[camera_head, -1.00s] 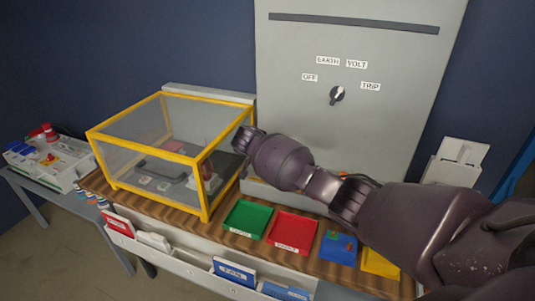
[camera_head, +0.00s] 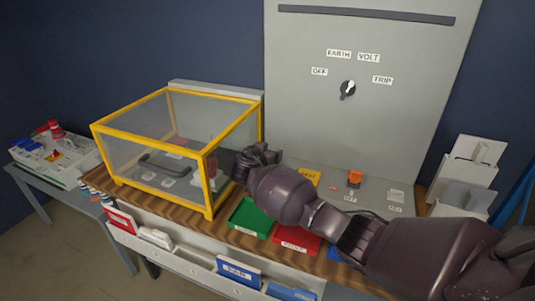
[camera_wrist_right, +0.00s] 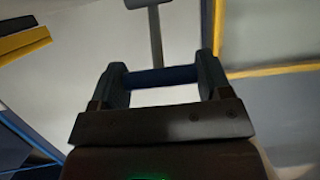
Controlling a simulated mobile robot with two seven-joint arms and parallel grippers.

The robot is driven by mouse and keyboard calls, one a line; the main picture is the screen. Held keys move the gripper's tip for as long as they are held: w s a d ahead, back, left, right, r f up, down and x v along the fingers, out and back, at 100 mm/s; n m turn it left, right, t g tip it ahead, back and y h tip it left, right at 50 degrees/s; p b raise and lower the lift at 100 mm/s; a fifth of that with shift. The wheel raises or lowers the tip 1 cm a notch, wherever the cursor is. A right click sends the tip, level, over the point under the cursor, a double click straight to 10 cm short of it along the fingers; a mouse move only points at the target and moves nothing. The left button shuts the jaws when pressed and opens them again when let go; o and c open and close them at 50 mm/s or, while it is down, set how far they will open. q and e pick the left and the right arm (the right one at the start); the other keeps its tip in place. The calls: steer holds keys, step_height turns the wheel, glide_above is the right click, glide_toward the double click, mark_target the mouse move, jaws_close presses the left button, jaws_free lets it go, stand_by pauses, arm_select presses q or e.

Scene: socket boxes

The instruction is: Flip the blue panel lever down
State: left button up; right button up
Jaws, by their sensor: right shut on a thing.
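My right gripper (camera_head: 240,168) is low at the right side of the yellow-framed clear box, in front of the grey panel (camera_head: 300,120). In the right wrist view, its fingers (camera_wrist_right: 160,77) are closed on a dark blue bar (camera_wrist_right: 160,77) that spans between them. The bar looks like the blue lever's handle, but its mount is not clear. In the head view the lever is hidden behind my gripper. My left gripper is not in view.
The yellow-framed box (camera_head: 150,122) stands close left of my gripper. A green tray (camera_head: 248,216) and a red tray (camera_head: 296,243) lie below my arm. A black knob (camera_head: 348,89) sits on the panel, and an orange switch (camera_head: 354,178) sits on its sloped base.

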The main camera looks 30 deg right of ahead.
steer(key=o, duration=1.3)
steer(key=shift+s+a, duration=0.1)
steer(key=v, duration=1)
steer(key=shift+s+a+r+p, duration=0.1)
steer(key=shift+s+a+p, duration=0.15)
steer(key=shift+p, duration=0.1)
